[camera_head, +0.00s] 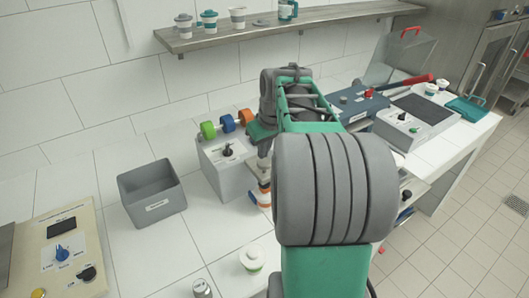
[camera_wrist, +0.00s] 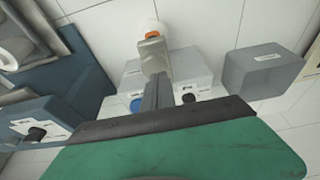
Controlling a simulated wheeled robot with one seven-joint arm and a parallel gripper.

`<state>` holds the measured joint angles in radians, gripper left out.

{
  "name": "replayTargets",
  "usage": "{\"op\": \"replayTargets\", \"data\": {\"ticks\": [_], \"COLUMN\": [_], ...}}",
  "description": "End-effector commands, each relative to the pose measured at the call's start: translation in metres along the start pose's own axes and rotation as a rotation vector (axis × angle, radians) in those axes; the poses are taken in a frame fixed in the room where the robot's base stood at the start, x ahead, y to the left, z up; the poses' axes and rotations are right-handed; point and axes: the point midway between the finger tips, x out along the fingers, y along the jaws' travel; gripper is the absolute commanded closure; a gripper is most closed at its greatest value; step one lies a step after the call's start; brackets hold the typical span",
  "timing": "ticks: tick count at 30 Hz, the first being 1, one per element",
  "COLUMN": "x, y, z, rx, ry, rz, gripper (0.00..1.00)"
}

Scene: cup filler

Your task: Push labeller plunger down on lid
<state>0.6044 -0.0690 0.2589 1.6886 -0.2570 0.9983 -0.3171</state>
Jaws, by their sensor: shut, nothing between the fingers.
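The labeller, a light grey box (camera_head: 228,165) with green, blue and orange rolls on top and a black knob in front, stands left of my arm. It also shows in the wrist view (camera_wrist: 192,66). Its plunger cannot be made out. A white cup with an orange band (camera_head: 264,197) stands at the labeller's right side, partly hidden by my arm. My gripper (camera_wrist: 153,44) is shut and empty, with its fingertips close to the white and orange cup (camera_wrist: 149,28); I cannot tell whether they touch. In the head view my arm hides most of the gripper.
A grey open bin (camera_head: 152,194) stands left of the labeller. A lidded white cup (camera_head: 252,257) and a small metal can (camera_head: 202,289) stand at the front. A beige panel (camera_head: 60,250) with knobs is at left. A blue-grey machine (camera_head: 360,106) stands behind right. A wall shelf (camera_head: 270,32) holds cups.

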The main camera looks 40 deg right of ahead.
Motion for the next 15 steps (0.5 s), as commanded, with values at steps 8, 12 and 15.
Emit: {"op": "replayTargets", "data": {"ticks": [8, 12, 15], "x": [-0.07, -0.091, -0.097], "y": [0.002, 0.002, 0.002], "z": [-0.002, -0.002, -0.002], "rx": [0.001, 0.001, 0.001], "ry": [0.01, 0.009, 0.008], "rz": [0.007, 0.006, 0.006], "gripper": [1.0, 1.0, 1.0]}}
